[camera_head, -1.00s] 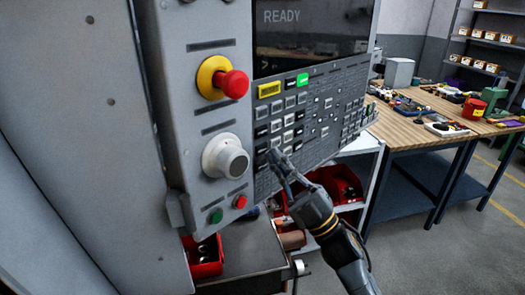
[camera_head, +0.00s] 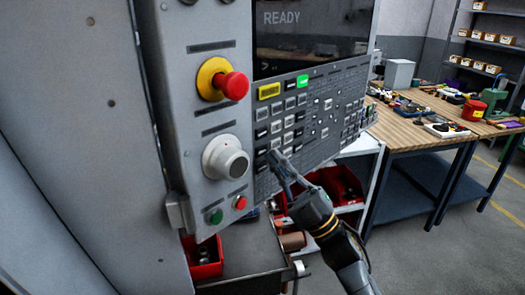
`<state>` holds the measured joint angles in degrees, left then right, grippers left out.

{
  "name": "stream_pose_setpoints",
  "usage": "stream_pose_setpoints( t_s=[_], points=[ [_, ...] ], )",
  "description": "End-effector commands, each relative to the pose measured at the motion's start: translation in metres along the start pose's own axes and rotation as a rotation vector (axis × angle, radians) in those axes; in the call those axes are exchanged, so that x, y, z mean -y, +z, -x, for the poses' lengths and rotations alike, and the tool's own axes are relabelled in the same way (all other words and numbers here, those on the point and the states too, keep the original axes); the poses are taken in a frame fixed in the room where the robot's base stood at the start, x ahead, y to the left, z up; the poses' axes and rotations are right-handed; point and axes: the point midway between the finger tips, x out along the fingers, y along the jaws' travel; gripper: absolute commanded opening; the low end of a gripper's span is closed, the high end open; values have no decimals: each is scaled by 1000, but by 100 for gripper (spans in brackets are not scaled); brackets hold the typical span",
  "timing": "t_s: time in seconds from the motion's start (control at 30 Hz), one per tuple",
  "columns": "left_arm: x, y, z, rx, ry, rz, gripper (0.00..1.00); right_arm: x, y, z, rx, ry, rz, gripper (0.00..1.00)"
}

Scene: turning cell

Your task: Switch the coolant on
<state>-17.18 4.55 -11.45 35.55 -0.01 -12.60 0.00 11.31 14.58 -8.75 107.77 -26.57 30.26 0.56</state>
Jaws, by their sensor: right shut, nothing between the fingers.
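The machine's control panel (camera_head: 345,85) fills the middle, with a keypad of several dark and light keys (camera_head: 289,121) below a screen (camera_head: 312,35) that reads READY. One key (camera_head: 303,81) glows green and a yellow key (camera_head: 269,91) sits left of it. My right gripper (camera_head: 274,156) is shut and empty, its fingertips at the lower left keys of the keypad. Whether they touch a key cannot be told, and the fingers hide the keys behind them. I cannot read the key labels. My left gripper is not in view.
Left of the keypad are a red emergency stop button (camera_head: 234,86), a grey knob (camera_head: 228,158), a small green button (camera_head: 216,216) and a small red button (camera_head: 240,203). A red bin (camera_head: 206,262) stands below. A wooden workbench (camera_head: 408,132) with tools is at the right.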

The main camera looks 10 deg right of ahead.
Motion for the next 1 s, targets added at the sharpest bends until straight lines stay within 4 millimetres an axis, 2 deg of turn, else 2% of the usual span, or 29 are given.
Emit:
stream_pose_setpoints(
  t_s=[1.0],
  points=[
    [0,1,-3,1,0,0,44,4,4,-6,0,0,0,0]
  ],
)
